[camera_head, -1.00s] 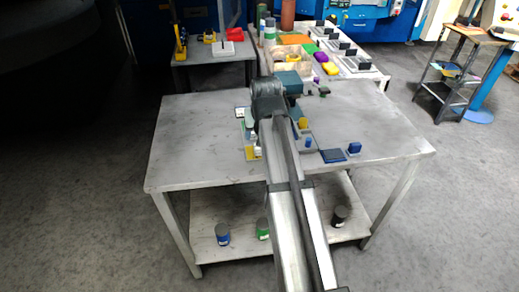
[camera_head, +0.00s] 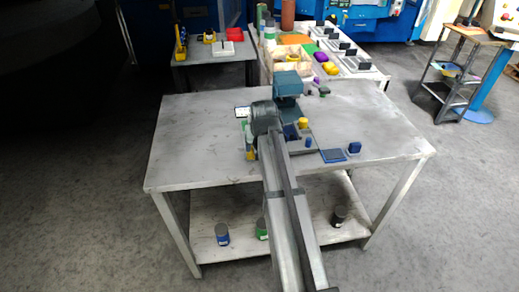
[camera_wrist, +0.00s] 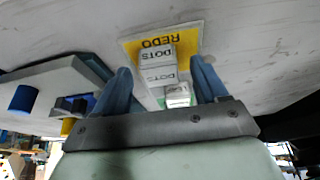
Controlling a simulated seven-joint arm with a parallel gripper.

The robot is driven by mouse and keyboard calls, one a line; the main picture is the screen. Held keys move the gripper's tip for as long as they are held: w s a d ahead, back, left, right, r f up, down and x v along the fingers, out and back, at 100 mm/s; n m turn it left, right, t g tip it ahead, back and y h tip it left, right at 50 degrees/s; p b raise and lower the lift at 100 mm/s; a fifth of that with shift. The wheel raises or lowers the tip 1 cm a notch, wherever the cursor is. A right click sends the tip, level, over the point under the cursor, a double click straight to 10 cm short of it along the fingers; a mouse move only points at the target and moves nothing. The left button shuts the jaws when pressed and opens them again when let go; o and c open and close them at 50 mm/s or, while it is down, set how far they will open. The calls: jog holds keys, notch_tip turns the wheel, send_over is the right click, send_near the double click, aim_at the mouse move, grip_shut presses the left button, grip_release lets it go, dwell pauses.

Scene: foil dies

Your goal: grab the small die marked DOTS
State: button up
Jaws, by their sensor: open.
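In the wrist view, my gripper (camera_wrist: 161,66) is open. Its two blue fingers stand apart, one on each side of whitish blocks. Lettering DOTS shows on an upper pale face (camera_wrist: 157,52) and again on a lower pale face (camera_wrist: 160,76); I cannot tell whether these are one block or two. A smaller white piece (camera_wrist: 177,95) with green below it lies nearer the palm, close to the right finger. The blocks overlap a yellow card (camera_wrist: 185,38) marked REDO. No finger clearly touches a block. In the head view, my arm hides most of this area and the fingers.
A raised grey board with a blue cylinder (camera_wrist: 23,98) lies left of the fingers in the wrist view. In the head view, a blue block (camera_head: 354,148), a dark blue pad (camera_head: 332,155) and a yellow knob (camera_head: 303,123) stand right of my arm. The table's left side (camera_head: 195,140) is clear.

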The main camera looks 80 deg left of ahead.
jog(key=shift+a+f, duration=0.15)
jog(key=shift+f, duration=0.15)
jog(key=shift+c, duration=0.4)
jog(key=c, duration=1.1)
